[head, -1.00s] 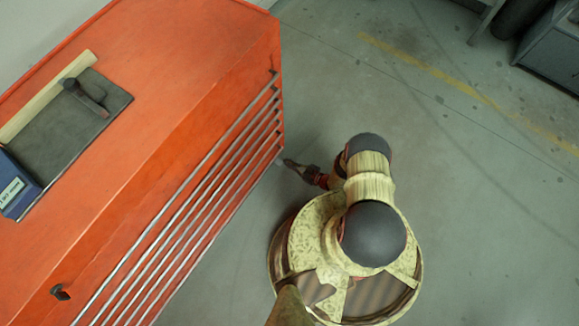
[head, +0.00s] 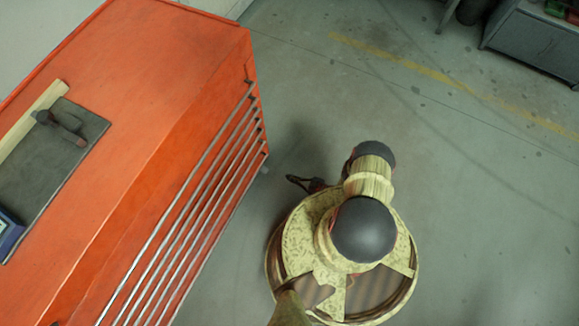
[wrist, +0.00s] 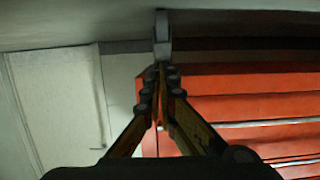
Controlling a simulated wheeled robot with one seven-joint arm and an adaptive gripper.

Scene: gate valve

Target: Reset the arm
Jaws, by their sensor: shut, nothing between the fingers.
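My gripper (head: 290,179) shows in the head view beside my base, a short way right of the orange tool cabinet. In the wrist view my gripper (wrist: 161,25) has its fingertips together, with nothing between them. My arm is folded in over my base, and part of the gripper's rear is hidden by it. The gripper looks clear of the cabinet in the head view.
The orange cabinet (head: 165,90) with long drawer handles stands at left. On it are a dark mat (head: 40,185), a hammer-like tool (head: 62,125) and a blue box (head: 8,232). A grey cabinet (head: 535,45) is far right. Floor between is open.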

